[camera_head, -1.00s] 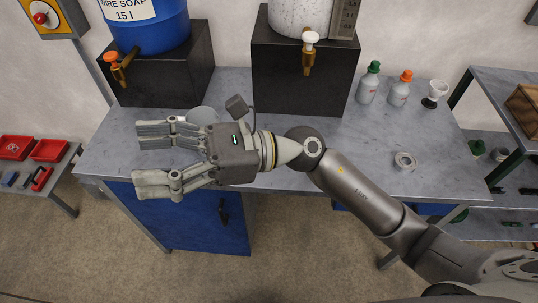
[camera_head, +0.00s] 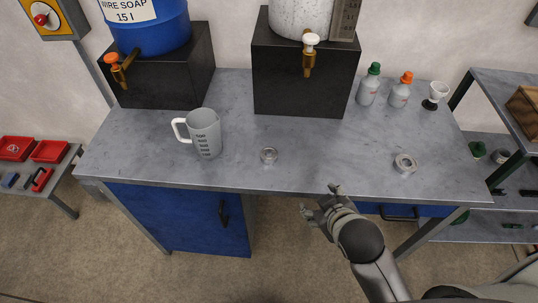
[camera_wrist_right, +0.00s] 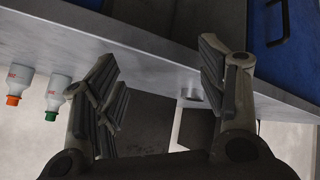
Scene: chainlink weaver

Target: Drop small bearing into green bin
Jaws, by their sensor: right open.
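A small grey metal ring, the smaller-looking bearing (camera_head: 269,155), lies on the grey workbench (camera_head: 330,150) near its front edge. A larger ring-shaped bearing (camera_head: 404,163) lies farther right. My right gripper (camera_head: 320,198) is open and empty just off the bench's front edge, to the right of and below the small bearing, apart from it. In the right wrist view its spread fingers (camera_wrist_right: 158,62) face the bench edge, with a round grey piece (camera_wrist_right: 190,94) beyond them. My left gripper is out of view. Green objects (camera_head: 478,148) show on the right rack; I cannot tell which is the green bin.
A measuring jug (camera_head: 206,134) stands left of the small bearing. Black stands (camera_head: 305,75) with taps are behind. Red bins (camera_head: 48,151) sit on a left shelf. Bench between the bearings is clear.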

